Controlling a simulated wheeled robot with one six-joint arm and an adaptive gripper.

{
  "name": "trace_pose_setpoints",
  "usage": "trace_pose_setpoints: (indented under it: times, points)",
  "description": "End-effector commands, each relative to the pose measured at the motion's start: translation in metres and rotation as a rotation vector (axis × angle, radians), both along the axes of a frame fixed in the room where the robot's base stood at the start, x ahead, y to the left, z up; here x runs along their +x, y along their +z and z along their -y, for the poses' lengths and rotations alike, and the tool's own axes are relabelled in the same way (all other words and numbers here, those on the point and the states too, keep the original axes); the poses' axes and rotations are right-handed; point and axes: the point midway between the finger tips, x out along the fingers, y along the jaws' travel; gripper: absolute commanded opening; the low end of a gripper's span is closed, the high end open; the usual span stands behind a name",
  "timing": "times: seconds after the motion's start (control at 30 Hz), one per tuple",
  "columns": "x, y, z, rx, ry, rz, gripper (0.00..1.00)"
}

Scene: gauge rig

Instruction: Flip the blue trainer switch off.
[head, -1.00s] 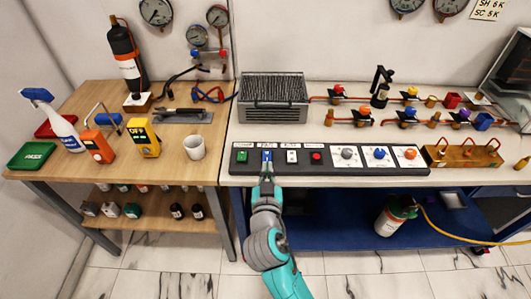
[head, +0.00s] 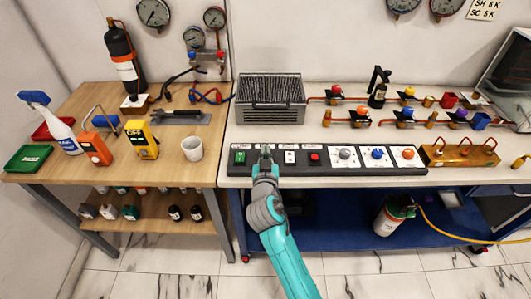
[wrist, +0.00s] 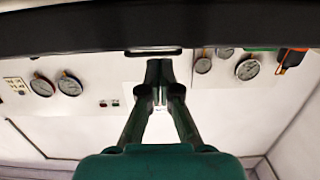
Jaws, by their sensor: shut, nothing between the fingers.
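The black trainer panel (head: 325,170) lies along the bench's front edge. It carries a green switch (head: 240,157), a white switch (head: 290,157) and a red switch (head: 315,157). The blue switch, between green and white a moment ago, is hidden behind my gripper (head: 265,152). My gripper reaches over the panel at that spot, and whether it touches the switch cannot be told. In the wrist view my gripper (wrist: 160,97) has its fingers together with nothing between them, below a dark bar. The blue switch's position is not visible.
Three knobs sit right of the switches, the middle one blue (head: 377,153). A wire-topped heater box (head: 270,104) stands behind the panel. A white mug (head: 192,149) and a yellow box reading OFF (head: 141,139) stand on the wooden table at left.

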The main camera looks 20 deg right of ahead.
Motion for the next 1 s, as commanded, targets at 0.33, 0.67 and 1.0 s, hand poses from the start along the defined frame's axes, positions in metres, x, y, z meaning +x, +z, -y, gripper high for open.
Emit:
trace_pose_setpoints:
  times: [0.33,0.67,1.0]
  points:
    - [0.002,-0.015,0.001,0.000,0.000,0.001,0.00]
    - [0.004,-0.021,0.002,0.000,-0.001,-0.001,0.00]
    - [0.007,-0.014,0.001,0.000,-0.001,0.002,0.00]
